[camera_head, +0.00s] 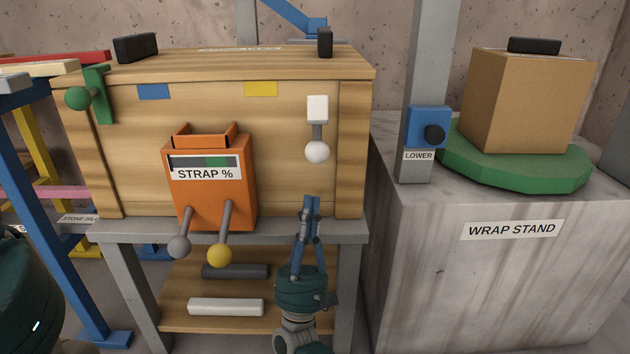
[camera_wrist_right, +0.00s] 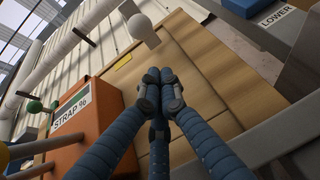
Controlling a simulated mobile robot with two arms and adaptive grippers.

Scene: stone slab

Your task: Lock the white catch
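The white catch is on the front of the wooden crate (camera_head: 250,165), near its right side. It has a white block (camera_head: 317,108), a short grey stem and a white ball (camera_head: 317,152) hanging straight below. The white ball also shows near the top of the right wrist view (camera_wrist_right: 139,27). My right gripper (camera_head: 311,203) points up below the ball, with a clear gap between them in the picture. Its fingertips are together, with nothing seen between them in the right wrist view (camera_wrist_right: 158,76). My left gripper is not in view.
An orange strap box (camera_head: 210,205) with two ball-ended levers sits left of my right gripper. A green catch (camera_head: 98,95) is at the crate's left edge. The stone wrap stand (camera_head: 500,280), with a blue "LOWER" control (camera_head: 427,120), stands to the right.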

